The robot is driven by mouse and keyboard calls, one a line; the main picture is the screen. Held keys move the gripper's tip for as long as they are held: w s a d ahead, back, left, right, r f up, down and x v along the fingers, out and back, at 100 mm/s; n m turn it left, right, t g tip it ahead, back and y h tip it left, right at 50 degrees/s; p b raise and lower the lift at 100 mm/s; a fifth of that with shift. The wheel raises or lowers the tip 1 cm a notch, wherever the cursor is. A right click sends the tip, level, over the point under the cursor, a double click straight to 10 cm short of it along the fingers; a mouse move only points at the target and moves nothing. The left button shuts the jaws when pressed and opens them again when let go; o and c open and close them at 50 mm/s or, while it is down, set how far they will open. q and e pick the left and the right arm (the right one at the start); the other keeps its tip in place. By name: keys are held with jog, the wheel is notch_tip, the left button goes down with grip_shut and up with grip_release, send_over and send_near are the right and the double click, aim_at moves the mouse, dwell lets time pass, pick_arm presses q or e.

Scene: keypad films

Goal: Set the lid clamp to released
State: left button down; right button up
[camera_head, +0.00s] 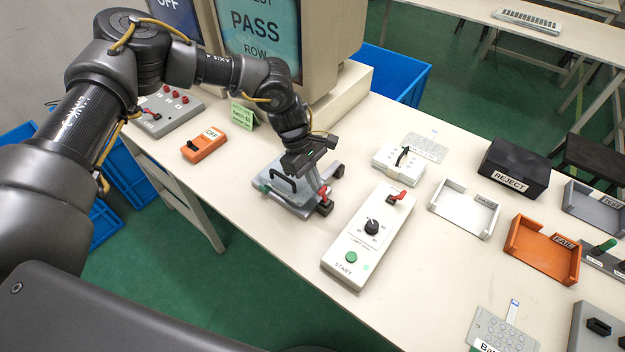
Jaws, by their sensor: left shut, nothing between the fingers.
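The lid clamp (323,194) has a red handle, which stands up from a dark base at the right front corner of a grey test fixture (289,203). The fixture's lid looks lowered, and a black bar handle (283,181) is on it. My left gripper (299,172) is shut and empty, just above the back of the fixture, behind and left of the red handle. It appears apart from the handle. The gripper hides part of the fixture's back. My right gripper is not in view.
A white control box (357,258) with a dial and green START button stands right of the fixture. A white device (399,163) is behind it. An orange OFF switch box (203,144) is left. A monitor (262,32) stands behind. Bare table lies in front of the fixture.

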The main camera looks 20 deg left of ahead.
aim_at(325, 196)
pick_arm(q)
jog(key=shift+s+d+r+t+y+b, duration=0.15)
jog(key=shift+d+t+y, duration=0.1)
jog(key=shift+d+y, duration=0.25)
jog(key=shift+s+d+r+t+y+b, duration=0.15)
jog(key=shift+d+t+y, duration=0.15)
jog(key=shift+y, duration=0.4)
jog(key=shift+s+d+y+b, duration=0.2)
jog(key=shift+d+y+b, duration=0.15)
jog(key=shift+d+y, duration=0.05)
jog(key=shift+s+d+b, duration=0.15)
jog(key=shift+d+b, duration=0.25)
jog(key=shift+b, duration=0.05)
jog(key=shift+r, duration=0.3)
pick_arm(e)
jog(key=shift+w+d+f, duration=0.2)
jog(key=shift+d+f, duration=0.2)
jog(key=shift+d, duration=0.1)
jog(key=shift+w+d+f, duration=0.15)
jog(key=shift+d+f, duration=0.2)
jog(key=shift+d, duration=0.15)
